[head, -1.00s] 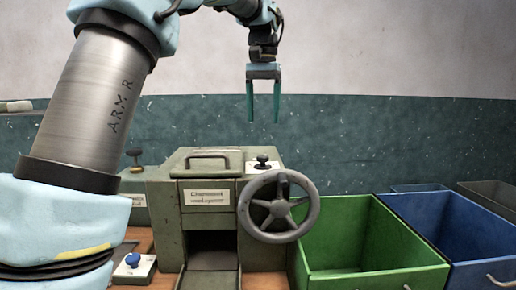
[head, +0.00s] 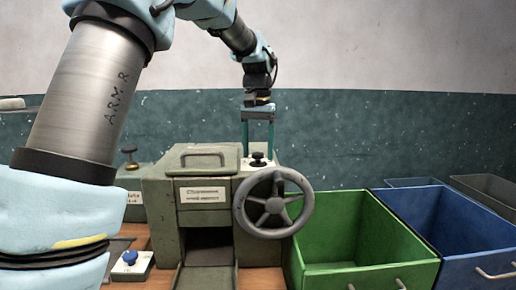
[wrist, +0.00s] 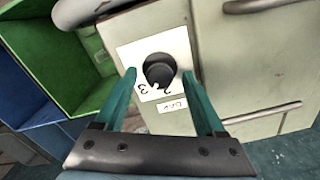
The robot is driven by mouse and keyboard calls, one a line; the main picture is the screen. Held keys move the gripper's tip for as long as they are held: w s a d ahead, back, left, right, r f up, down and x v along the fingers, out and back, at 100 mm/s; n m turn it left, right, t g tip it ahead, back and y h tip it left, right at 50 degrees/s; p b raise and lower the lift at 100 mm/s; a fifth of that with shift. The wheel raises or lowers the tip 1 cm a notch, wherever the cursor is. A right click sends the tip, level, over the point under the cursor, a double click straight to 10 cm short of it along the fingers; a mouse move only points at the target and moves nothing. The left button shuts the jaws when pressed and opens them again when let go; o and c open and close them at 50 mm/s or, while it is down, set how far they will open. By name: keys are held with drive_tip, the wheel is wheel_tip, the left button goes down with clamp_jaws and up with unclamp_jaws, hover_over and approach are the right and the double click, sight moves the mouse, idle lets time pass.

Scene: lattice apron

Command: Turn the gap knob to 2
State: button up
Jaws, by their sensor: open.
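The gap knob (head: 258,159) is a black knob on a white plate (head: 249,166) on top of the grey-green machine. In the wrist view the knob (wrist: 159,71) shows on its plate with the digits 2 and 3 along the near edge and a small label beside it. The pointer's setting is too unclear to read. My gripper (head: 258,150) is open, pointing down over the knob. In the wrist view its teal fingers (wrist: 159,88) lie to either side of the knob; I cannot tell whether they touch it.
A large handwheel (head: 273,203) stands on the machine's front, just below the knob. A lid handle (head: 203,150) is to the left. A green bin (head: 365,245) and a blue bin (head: 448,225) stand right. A blue button box (head: 130,263) is at lower left.

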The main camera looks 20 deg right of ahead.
drive_tip(key=shift+c, duration=0.2)
clamp_jaws()
drive_tip(key=shift+r+n, duration=0.1)
drive_tip(key=shift+n, duration=0.2)
drive_tip(key=n+p, duration=0.1)
drive_tip(key=n, duration=0.2)
drive_tip(key=shift+n+p, duration=0.3)
drive_tip(key=shift+w+n+p, duration=0.1)
drive_tip(key=shift+n+p, duration=0.5)
drive_tip(key=shift+n, duration=1.7)
drive_tip(key=shift+o, duration=0.2)
unclamp_jaws()
